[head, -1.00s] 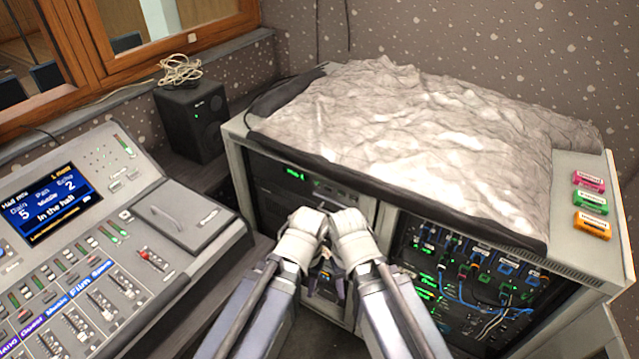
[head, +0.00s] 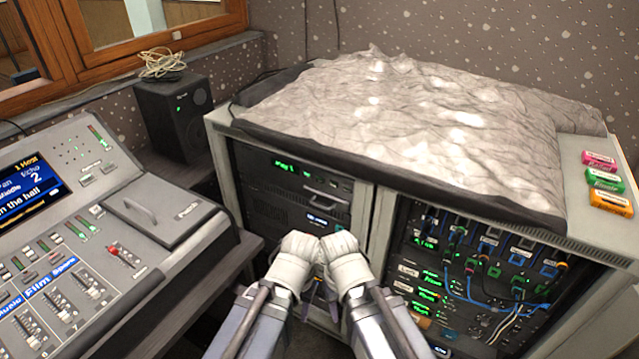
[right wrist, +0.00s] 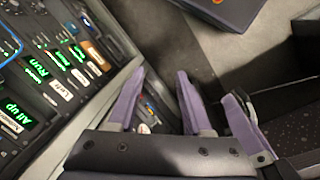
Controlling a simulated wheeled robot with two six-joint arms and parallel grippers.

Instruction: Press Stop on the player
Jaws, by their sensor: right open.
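A rack unit with a green display (head: 290,168), which may be the player, sits at the top of the left bay of the grey rack cabinet (head: 378,240). A handle and small lit keys show on its front, but I cannot read a Stop label. My right gripper (head: 331,292) and left gripper (head: 312,291) are close together in front of the left bay, low in the head view, mostly hidden behind my wrists. In the right wrist view the right gripper (right wrist: 160,76) is open and empty. A purple finger beside it seems to be my left gripper's.
A mixing console (head: 120,230) stands at left, with a black speaker (head: 178,115) behind it. A crumpled grey cover (head: 400,110) lies on the cabinet. Coloured cartridges (head: 607,182) lie at its right. The right bay holds patch cables (head: 490,300).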

